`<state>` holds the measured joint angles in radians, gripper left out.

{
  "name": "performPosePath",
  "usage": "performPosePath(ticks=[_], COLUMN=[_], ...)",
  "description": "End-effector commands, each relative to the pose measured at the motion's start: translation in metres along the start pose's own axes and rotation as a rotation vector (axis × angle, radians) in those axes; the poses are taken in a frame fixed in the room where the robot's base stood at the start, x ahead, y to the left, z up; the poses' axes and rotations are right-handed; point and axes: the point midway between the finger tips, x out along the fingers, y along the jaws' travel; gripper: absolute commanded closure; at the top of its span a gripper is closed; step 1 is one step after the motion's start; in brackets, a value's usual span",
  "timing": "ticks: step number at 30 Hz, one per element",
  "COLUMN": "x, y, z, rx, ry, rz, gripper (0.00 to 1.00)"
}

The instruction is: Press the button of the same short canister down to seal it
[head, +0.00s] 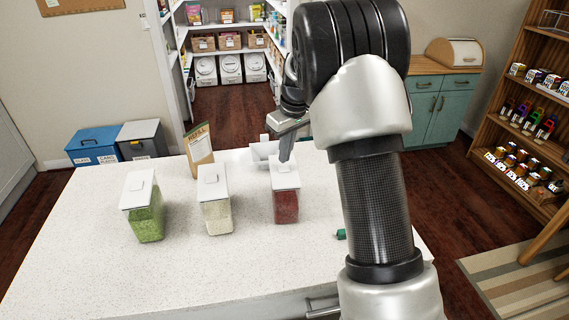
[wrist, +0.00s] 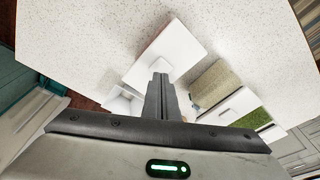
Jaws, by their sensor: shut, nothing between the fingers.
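Three clear canisters with white lids and raised lid buttons stand on the counter. The red-filled canister (head: 286,207) is at the right, the cream-filled canister (head: 217,216) in the middle and the green-filled canister (head: 148,222) at the left. I cannot tell from their heights which is the short one. My gripper (head: 285,153) is shut and empty, pointing down at the red canister's lid (head: 286,181). Its tips are at or just above the button, which they partly hide; contact is unclear. In the wrist view, the shut fingers (wrist: 161,70) overlap white lid surfaces (wrist: 176,46).
A refill pouch (head: 200,147) stands behind the cream canister. A white object (head: 262,150) sits behind the red one, partly hidden. A small green item (head: 341,234) lies to its right, near my arm. The counter (head: 85,250) is clear at the front left.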

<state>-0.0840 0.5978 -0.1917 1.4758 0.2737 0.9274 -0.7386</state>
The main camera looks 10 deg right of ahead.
Motion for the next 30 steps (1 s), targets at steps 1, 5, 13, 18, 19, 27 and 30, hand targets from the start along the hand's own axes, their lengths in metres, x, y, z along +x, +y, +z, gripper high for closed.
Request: performPosePath(ticks=[1, 5, 13, 18, 19, 27, 30], x=[-0.007, -0.018, -0.039, -0.049, -0.049, -0.049, -0.049], y=[0.0, 0.0, 0.0, 0.0, 0.0, 0.0, 0.0], z=[-0.002, -0.004, -0.008, -0.01, -0.01, -0.01, -0.01], rx=[0.0, 0.0, 0.0, 0.0, 0.0, 0.0, 0.0], ry=[0.001, 0.002, 0.002, 0.002, 0.002, 0.001, 0.001], rz=[0.0, 0.001, 0.001, 0.001, 0.001, 0.001, 0.001], gripper=[1.0, 1.0, 1.0, 1.0, 1.0, 1.0, 1.0])
